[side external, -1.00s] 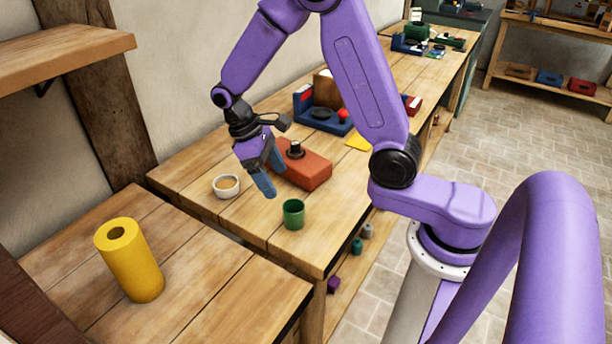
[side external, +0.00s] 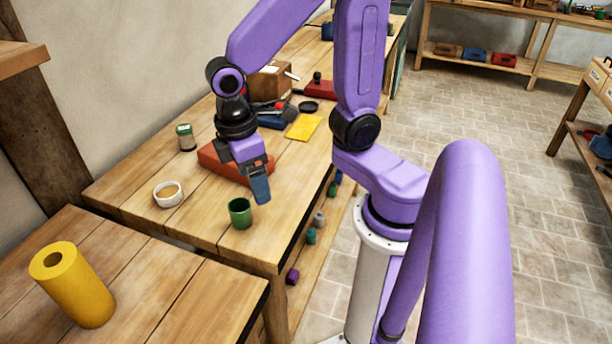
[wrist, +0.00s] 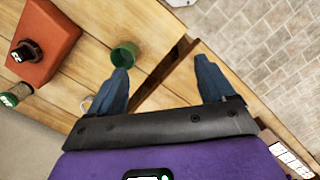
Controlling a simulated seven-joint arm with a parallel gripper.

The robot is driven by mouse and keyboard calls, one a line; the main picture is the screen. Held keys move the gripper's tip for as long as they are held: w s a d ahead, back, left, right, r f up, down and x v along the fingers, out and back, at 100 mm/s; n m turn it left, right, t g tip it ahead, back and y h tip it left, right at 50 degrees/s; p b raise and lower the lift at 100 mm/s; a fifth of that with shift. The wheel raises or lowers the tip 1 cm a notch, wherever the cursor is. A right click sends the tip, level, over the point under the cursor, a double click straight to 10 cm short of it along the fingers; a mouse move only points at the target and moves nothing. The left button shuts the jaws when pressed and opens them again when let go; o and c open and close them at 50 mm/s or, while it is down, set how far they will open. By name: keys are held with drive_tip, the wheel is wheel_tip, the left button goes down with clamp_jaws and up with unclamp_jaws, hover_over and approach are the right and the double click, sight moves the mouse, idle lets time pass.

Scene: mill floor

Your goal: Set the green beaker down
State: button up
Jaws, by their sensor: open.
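The green beaker (side external: 240,216) stands upright on the wooden bench, near its front corner. It is open at the top. My gripper (side external: 261,196) is open and empty, pointing down just behind and to the right of the beaker in the side view. In the wrist view the beaker (wrist: 124,56) is beside the tip of the left finger, outside the space between the two fingers (wrist: 162,66). The side view shows the fingers nearly in line, so their gap is hidden there. I cannot tell whether a finger touches the beaker.
An orange-red block (side external: 222,166) lies behind the beaker, partly hidden by my gripper. A white bowl (side external: 169,195) and a green-and-white can (side external: 186,138) stand to the left. A yellow cylinder (side external: 75,287) stands on the nearer table. Bare bench lies between bowl and beaker.

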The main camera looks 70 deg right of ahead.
drive_tip(key=s+n, duration=0.1)
drive_tip(key=s, duration=0.4)
drive_tip(key=s+d+r+n+t+y, duration=0.1)
drive_tip(key=s, duration=0.4)
drive_tip(key=shift+d+r+n+y, duration=0.25)
drive_tip(key=shift+d+n+y, duration=0.05)
drive_tip(key=shift+n, duration=0.1)
